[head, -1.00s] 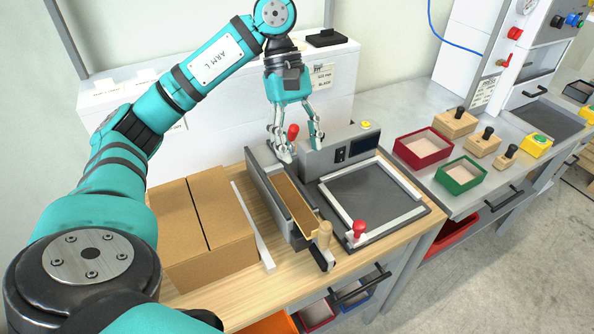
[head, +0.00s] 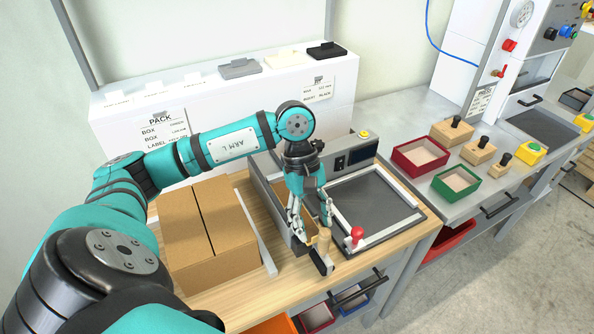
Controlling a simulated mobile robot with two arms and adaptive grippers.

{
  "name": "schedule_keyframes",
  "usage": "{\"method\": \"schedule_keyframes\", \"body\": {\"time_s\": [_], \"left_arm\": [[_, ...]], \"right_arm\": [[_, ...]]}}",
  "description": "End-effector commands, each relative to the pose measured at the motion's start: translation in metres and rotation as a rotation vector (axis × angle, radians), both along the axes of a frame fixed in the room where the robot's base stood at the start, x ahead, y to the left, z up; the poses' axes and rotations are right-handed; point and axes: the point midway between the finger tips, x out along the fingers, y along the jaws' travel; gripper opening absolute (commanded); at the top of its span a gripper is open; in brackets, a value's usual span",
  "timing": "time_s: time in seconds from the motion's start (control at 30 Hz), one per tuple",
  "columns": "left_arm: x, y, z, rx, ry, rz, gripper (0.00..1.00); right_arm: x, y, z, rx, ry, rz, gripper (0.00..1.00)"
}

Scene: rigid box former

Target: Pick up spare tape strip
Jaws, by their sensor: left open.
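No piece is clearly recognisable as the spare tape strip; my left arm covers part of the bench. The grey trough (head: 262,185) has a tan inner face and a wooden knob (head: 323,242) at its near end. My left gripper (head: 313,221) points down over the near part of the trough, just behind the knob. Its fingers are apart, with nothing visible held between them. Whether the fingertips touch the trough is unclear. My right gripper is not in view.
A cardboard box (head: 208,231) stands left of the trough, with a narrow white bar (head: 256,236) between them. A dark plate with a white frame (head: 403,220) and red knob (head: 357,233) lies right. Red (head: 421,154) and green (head: 457,181) trays stand farther right.

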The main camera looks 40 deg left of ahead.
Motion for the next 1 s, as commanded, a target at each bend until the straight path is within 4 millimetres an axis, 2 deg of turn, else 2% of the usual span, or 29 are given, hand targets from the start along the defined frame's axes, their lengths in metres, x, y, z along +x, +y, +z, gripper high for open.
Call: {"method": "schedule_keyframes", "body": {"time_s": [0.03,0.2,0.43,0.67,1.0], "left_arm": [[-0.002,-0.004,-0.004,-0.001,0.005,-0.002,0.50],[-0.003,-0.009,-0.020,0.000,0.000,-0.001,0.50],[-0.003,-0.009,-0.022,0.000,-0.002,-0.001,0.50],[-0.003,-0.009,-0.022,0.001,-0.001,0.000,0.21],[-0.003,-0.009,-0.022,0.001,-0.001,0.000,0.20]], "right_arm": [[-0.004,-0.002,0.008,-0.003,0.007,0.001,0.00],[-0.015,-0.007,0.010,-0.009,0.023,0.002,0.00],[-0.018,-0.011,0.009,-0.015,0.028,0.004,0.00],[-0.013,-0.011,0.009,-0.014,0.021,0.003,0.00],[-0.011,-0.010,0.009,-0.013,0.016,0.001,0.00]]}}
